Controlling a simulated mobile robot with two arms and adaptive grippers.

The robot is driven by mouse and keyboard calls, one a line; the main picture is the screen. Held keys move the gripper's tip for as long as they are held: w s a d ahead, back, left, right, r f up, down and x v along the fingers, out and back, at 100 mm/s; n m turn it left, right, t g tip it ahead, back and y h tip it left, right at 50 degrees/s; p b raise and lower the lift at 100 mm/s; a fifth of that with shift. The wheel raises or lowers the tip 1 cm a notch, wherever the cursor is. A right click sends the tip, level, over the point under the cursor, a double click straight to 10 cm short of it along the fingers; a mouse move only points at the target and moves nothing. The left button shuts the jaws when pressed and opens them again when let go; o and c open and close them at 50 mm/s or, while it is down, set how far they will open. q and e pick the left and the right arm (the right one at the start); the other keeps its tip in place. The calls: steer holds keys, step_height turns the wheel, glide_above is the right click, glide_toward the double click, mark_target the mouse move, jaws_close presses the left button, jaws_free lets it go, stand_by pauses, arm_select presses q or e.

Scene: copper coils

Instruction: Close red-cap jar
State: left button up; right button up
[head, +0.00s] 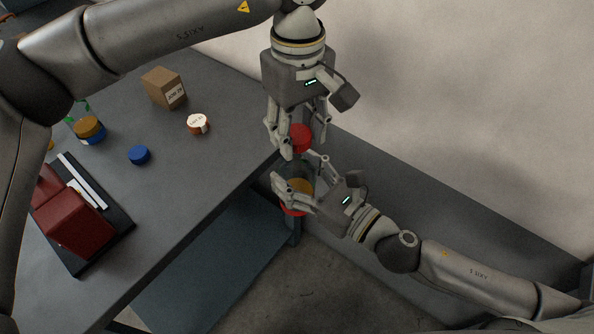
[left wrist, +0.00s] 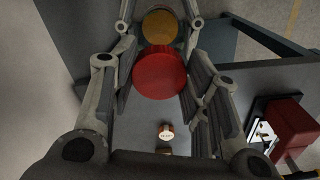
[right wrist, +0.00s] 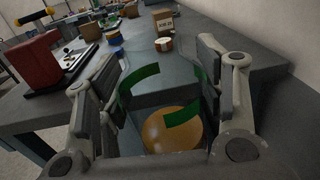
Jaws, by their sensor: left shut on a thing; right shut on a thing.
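My left gripper (head: 302,146) points down and is shut on the red cap (head: 300,134), held above the jar. The cap also shows between its fingers in the left wrist view (left wrist: 160,76). My right gripper (head: 296,170) comes from the lower right and is shut on the clear jar. The jar has a red base (head: 294,211) and a copper coil (head: 300,186) inside. The coil fills the low middle of the right wrist view (right wrist: 172,130), with green bands (right wrist: 139,80) on the jar wall. The cap appears apart from the jar, whose rim is hard to make out.
On the grey table (head: 205,165) to the left are a cardboard box (head: 160,88), a small white-topped round container (head: 198,124), a blue cap (head: 139,155), a blue-based jar with a coil (head: 89,130), and a red block (head: 72,222) on a black base. The jar is held beyond the table edge.

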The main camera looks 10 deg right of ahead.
mark_target(298, 164)
arm_select(q)
steer(key=shift+f, duration=1.8)
steer(key=shift+s+r, duration=0.1)
steer(key=shift+f, duration=0.95)
steer(key=shift+f, duration=0.55)
steer(key=o, duration=0.4)
arm_select(e)
jaws_close()
arm_select(q)
steer(key=o, duration=0.3)
